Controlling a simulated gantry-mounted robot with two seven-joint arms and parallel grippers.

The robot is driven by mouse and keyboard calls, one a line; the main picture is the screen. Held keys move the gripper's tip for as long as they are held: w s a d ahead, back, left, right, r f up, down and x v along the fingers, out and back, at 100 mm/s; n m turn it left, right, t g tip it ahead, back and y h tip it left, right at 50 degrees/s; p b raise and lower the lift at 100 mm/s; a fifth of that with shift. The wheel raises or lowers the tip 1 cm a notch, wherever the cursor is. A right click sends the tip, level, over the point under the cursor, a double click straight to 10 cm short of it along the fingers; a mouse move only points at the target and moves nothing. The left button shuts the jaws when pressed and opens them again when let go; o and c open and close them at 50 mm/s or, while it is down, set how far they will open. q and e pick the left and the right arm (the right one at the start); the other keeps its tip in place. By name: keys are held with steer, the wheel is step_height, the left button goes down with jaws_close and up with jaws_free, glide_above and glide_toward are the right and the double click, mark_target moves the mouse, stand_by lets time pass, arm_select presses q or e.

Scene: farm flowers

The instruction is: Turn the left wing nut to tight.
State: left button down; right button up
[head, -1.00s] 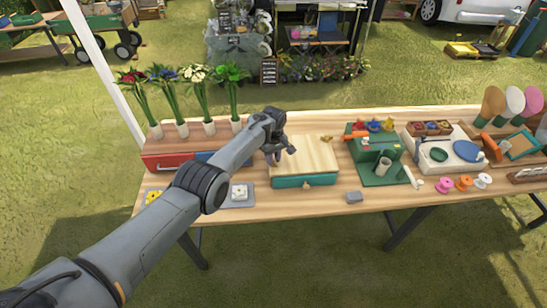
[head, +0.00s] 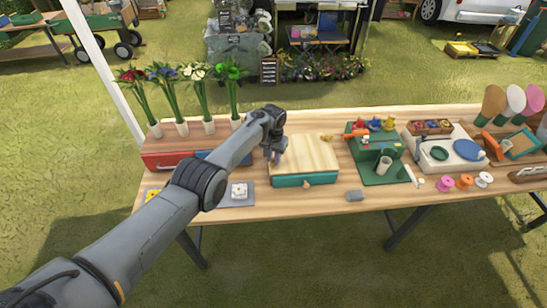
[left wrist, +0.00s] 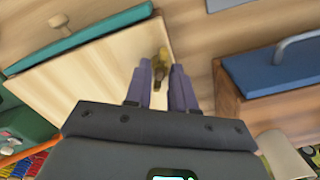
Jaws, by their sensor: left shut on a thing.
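The flower press has a pale wooden top board (head: 308,152) over a teal base (head: 305,180) and sits mid-table. My left gripper (head: 275,157) points down at the board's left edge. In the left wrist view, its two purple-grey fingers (left wrist: 162,82) are on either side of the brass left wing nut (left wrist: 160,60), shut on it at the board's edge. In the head view the gripper hides this nut. A second brass wing nut (head: 327,138) shows at the board's back right. My right gripper is not in view.
A wooden box with red and blue drawer fronts (head: 170,160) stands left of the press, with flowers in pots behind. A green stand (head: 378,165) is to the right. A small grey block (head: 354,195) lies near the front edge.

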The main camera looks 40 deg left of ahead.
arm_select(q)
steer(key=m, duration=0.3)
steer(key=shift+w+r+m+b, duration=0.1)
steer(key=shift+r+m+b, duration=0.2)
steer(key=shift+m, duration=0.1)
steer(key=m+b, duration=0.1)
steer(key=m, duration=0.3)
steer(key=shift+m, duration=0.3)
steer(key=m+b, duration=0.1)
steer(key=m, duration=0.3)
steer(key=m+b, duration=0.1)
steer(key=m, duration=0.3)
steer(key=shift+f+b, duration=0.1)
steer(key=shift+b, duration=0.25)
steer(key=m+b, duration=0.1)
steer(key=m, duration=0.2)
steer(key=shift+m, duration=0.3)
steer(key=m+b, duration=0.1)
steer(key=m, duration=0.2)
steer(key=shift+m+b, duration=0.3)
steer(key=shift+b, duration=0.05)
steer(key=m+b, duration=0.1)
steer(key=m, duration=0.2)
steer(key=shift+m, duration=0.3)
steer(key=shift+m+b, duration=0.4)
steer(key=shift+m, duration=1.1)
